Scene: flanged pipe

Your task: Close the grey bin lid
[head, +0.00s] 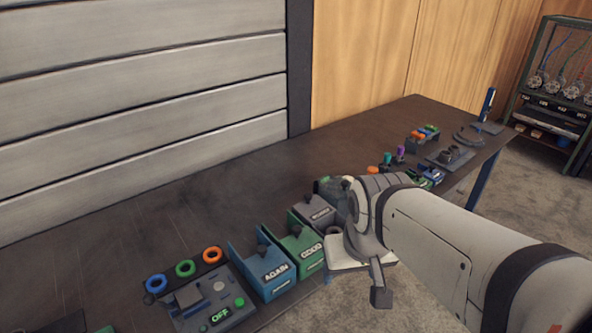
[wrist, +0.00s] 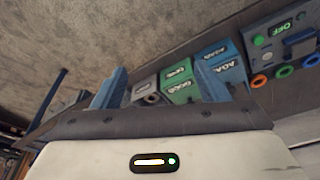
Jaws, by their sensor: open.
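The grey bin (head: 318,213) stands on the dark workbench in the head view, at the right end of a row with a green bin (head: 304,248) and a blue bin (head: 268,272). My arm partly covers its right side. Its lid is too small to make out, so I cannot tell its angle. In the wrist view the grey bin (wrist: 146,88) shows small between the fingers, beyond them. My gripper (wrist: 162,72) is open, with two blue fingers spread wide and nothing between them. It is apart from the bins. My arm mostly hides it in the head view.
A panel marked OFF (head: 215,305) with orange, green and blue rings lies left of the bins on the workbench (head: 130,240). Small coloured parts (head: 400,155) stand farther along the bench. The bench behind the bins is clear. A rack (head: 555,95) stands at the far right.

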